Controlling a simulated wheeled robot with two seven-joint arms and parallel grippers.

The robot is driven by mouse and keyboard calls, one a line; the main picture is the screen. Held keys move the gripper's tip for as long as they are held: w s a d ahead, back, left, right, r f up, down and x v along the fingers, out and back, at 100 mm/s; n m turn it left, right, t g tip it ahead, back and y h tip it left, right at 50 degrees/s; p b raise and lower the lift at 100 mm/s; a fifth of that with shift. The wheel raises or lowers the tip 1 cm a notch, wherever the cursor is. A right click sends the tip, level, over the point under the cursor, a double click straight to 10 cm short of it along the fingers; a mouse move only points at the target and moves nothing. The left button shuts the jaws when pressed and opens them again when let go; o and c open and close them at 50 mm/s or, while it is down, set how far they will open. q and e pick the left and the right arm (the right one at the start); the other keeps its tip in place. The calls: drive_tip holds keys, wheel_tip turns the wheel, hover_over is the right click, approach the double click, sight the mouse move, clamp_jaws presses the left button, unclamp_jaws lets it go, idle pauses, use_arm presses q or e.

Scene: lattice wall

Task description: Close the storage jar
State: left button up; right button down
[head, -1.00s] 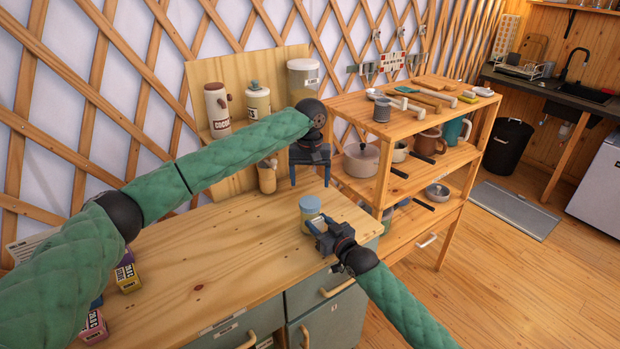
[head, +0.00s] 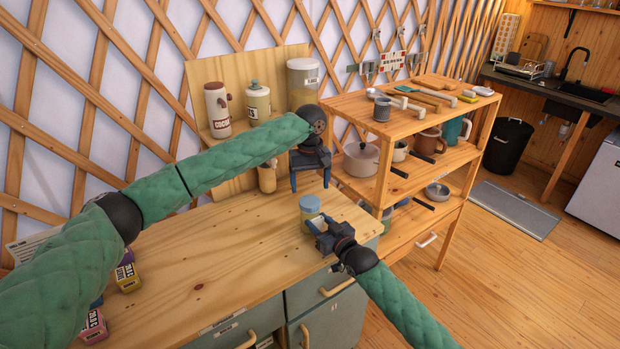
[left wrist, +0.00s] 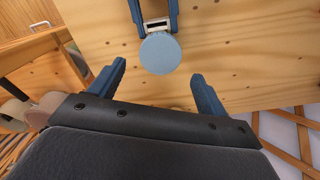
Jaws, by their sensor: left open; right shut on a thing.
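The storage jar (head: 310,216) stands upright near the right end of the wooden worktop. Its pale blue lid (head: 310,202) sits on top; I cannot tell whether it is tight. From above, the lid is a round disc in the left wrist view (left wrist: 160,54). My right gripper (head: 317,228) is shut on the jar's body from the near side, its fingers below the lid. My left gripper (head: 308,180) points down, open and empty, above and slightly behind the jar. Its two fingers in the left wrist view (left wrist: 158,88) are apart, and the lid lies beyond their tips.
The worktop (head: 215,260) is clear left of the jar. Behind stand a cocoa canister (head: 217,110), other canisters and a small brown holder (head: 267,178), close to my left arm. A wooden shelf unit (head: 385,165) with pots and mugs stands just right. Small boxes (head: 127,277) lie at left.

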sight(310, 201)
use_arm(q)
drive_tip(key=shift+f, duration=3.15)
drive_tip(key=c, duration=1)
